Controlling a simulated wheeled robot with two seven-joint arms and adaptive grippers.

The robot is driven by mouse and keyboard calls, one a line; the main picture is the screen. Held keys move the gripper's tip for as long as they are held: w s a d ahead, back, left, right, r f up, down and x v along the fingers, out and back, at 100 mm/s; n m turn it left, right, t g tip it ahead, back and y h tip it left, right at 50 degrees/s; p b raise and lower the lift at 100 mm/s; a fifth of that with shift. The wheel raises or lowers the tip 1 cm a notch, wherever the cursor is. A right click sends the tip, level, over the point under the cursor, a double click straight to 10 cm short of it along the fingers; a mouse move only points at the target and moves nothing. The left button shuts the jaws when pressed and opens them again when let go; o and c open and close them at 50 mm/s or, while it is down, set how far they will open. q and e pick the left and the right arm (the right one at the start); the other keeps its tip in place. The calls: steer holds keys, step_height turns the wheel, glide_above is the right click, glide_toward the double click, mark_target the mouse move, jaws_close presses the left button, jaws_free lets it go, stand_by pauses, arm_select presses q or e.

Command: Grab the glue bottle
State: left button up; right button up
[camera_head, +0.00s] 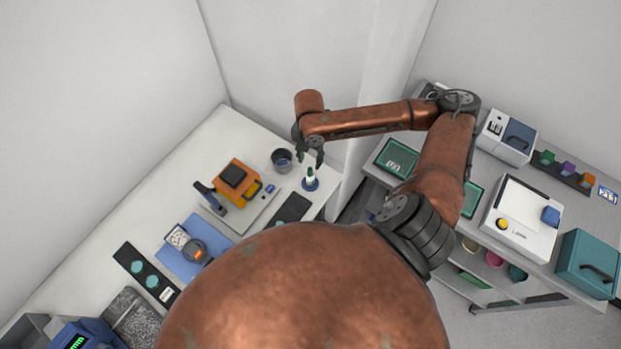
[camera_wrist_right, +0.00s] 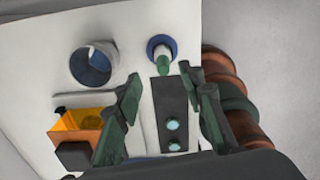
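The glue bottle (camera_head: 310,175) is small and pale with a green tip. It stands upright on a round blue base near the right end of the white bench. It also shows in the right wrist view (camera_wrist_right: 162,56), ahead of the fingers, between their directions. My right gripper (camera_head: 311,154) hangs just above and behind the bottle in the head view. Its two dark green fingers (camera_wrist_right: 160,76) are spread apart with nothing between them, so it is open and empty. I cannot tell whether any finger touches the bottle. My left gripper is not in view.
A dark cup (camera_head: 282,160) stands left of the bottle. An orange device (camera_head: 237,181) sits farther left. A dark strip (camera_head: 291,209) lies in front of the bottle. A grey side bench with a white box (camera_head: 522,222) stands at right. Walls rise close behind.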

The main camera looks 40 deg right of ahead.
mark_target(310, 168)
steer(key=f, duration=0.3)
steer(key=f+p, duration=0.1)
steer(key=shift+s+a+f, duration=0.1)
steer(key=shift+s+f, duration=0.15)
steer(key=shift+s, duration=0.1)
steer(key=shift+w+f, duration=0.1)
steer(key=shift+f, duration=0.35)
jaws_close()
